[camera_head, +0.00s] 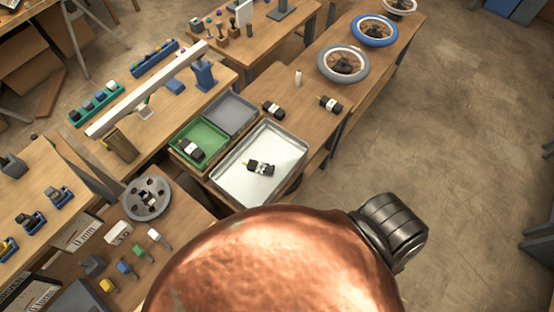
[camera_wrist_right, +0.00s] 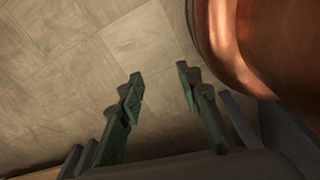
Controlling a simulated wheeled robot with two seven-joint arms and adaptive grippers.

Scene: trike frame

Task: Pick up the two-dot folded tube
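Several dark pieces with white bands, possibly the folded tubes, show in the head view. One dark piece (camera_head: 261,167) lies in the silver tray (camera_head: 287,152), another (camera_head: 190,149) in the green tray (camera_head: 211,138). Two more, a left one (camera_head: 273,109) and a right one (camera_head: 331,104), lie on the bench behind the trays. Their dots are too small to read, so I cannot tell which is the two-dot one. My right gripper (camera_wrist_right: 160,84) is open and empty over bare floor in the right wrist view. My left gripper is not in view.
A grey tray (camera_head: 233,112) adjoins the green one. Wheels, a grey one (camera_head: 343,63) and a blue one (camera_head: 375,30), lie on the far bench. A long light beam (camera_head: 150,88) crosses the left bench. Floor at right is open.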

